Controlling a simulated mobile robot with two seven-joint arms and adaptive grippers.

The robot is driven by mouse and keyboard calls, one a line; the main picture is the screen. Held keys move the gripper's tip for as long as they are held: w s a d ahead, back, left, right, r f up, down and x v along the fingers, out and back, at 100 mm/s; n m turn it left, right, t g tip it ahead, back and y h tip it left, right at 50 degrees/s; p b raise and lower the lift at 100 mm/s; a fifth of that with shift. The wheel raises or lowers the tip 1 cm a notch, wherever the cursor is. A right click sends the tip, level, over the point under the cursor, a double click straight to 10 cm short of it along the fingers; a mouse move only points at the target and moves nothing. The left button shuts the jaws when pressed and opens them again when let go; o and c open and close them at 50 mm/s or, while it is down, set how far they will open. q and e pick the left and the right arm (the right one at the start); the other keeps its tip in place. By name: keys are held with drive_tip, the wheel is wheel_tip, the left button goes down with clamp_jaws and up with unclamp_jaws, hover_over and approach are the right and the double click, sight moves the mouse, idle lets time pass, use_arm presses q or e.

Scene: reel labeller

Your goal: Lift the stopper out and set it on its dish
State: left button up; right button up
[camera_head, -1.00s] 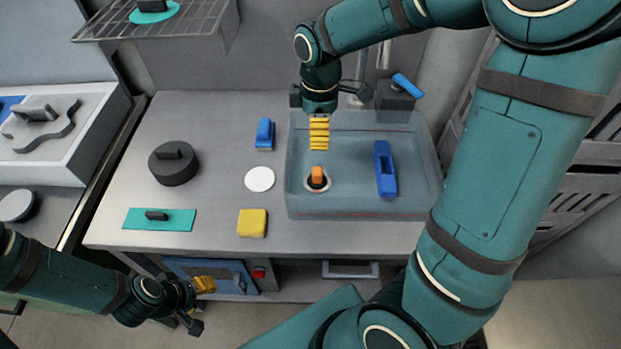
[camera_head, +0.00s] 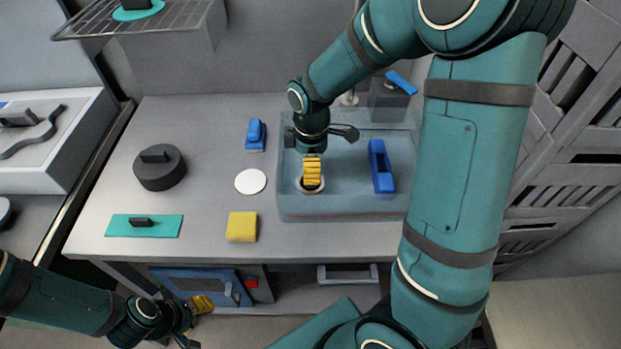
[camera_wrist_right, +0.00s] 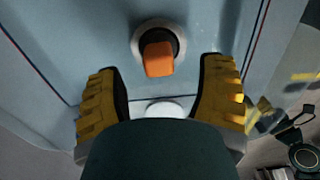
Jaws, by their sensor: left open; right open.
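The stopper shows in the right wrist view as an orange block (camera_wrist_right: 158,57) standing in a dark round drain hole with a pale ring (camera_wrist_right: 141,38). In the head view my right gripper (camera_head: 312,184) hides the stopper, and only the ring (camera_head: 311,190) shows around the fingertips. In the wrist view this gripper (camera_wrist_right: 160,95) is open, its yellow fingers apart on both sides, with the stopper a little beyond them. A white round dish (camera_head: 250,181) lies flat and empty on the counter, left of the basin. My left gripper (camera_head: 202,304) is open, low in front of the counter.
The grey-blue basin (camera_head: 340,208) holds a blue long-handled object (camera_head: 380,166). A yellow sponge-like block (camera_head: 242,226), a blue brush-like object (camera_head: 256,135), a dark round lidded thing (camera_head: 160,167) and a teal plate with a handle (camera_head: 144,226) stand on the counter. Its middle left is clear.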

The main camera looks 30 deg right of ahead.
wheel_tip(320, 180, down, 4)
drive_tip(key=shift+w+f+b, duration=0.1)
drive_tip(key=shift+f+b, duration=0.15)
drive_tip(key=shift+b, duration=0.35)
clamp_jaws()
